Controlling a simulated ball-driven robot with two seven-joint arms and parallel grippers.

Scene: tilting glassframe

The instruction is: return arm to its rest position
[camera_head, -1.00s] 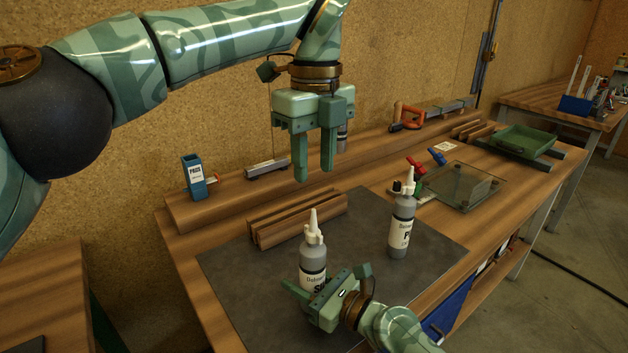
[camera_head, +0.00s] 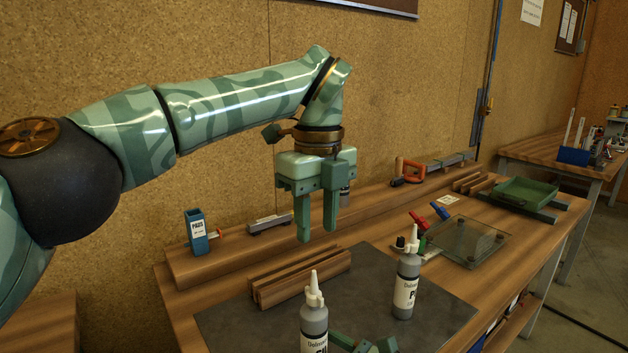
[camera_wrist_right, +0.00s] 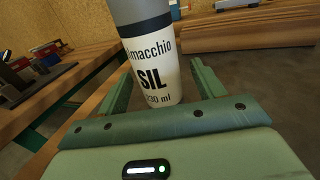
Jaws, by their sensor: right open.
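My left gripper (camera_head: 317,215) hangs fingers down above the back of the bench, its two fingers apart with nothing between them. My right gripper (camera_head: 364,344) is cut off by the bottom edge of the head view, beside the SIL bottle (camera_head: 314,325). In the right wrist view the grey and white SIL bottle (camera_wrist_right: 150,68) stands between the open fingers of the right gripper (camera_wrist_right: 160,88); I cannot tell whether they touch it. Its lower part is hidden in the head view.
A second labelled bottle (camera_head: 407,285) stands upright on the dark mat (camera_head: 235,325). Behind are wooden strips (camera_head: 300,278), a blue holder (camera_head: 197,232), a glass plate (camera_head: 465,241) and a green tray (camera_head: 526,193). The air around the left gripper is free.

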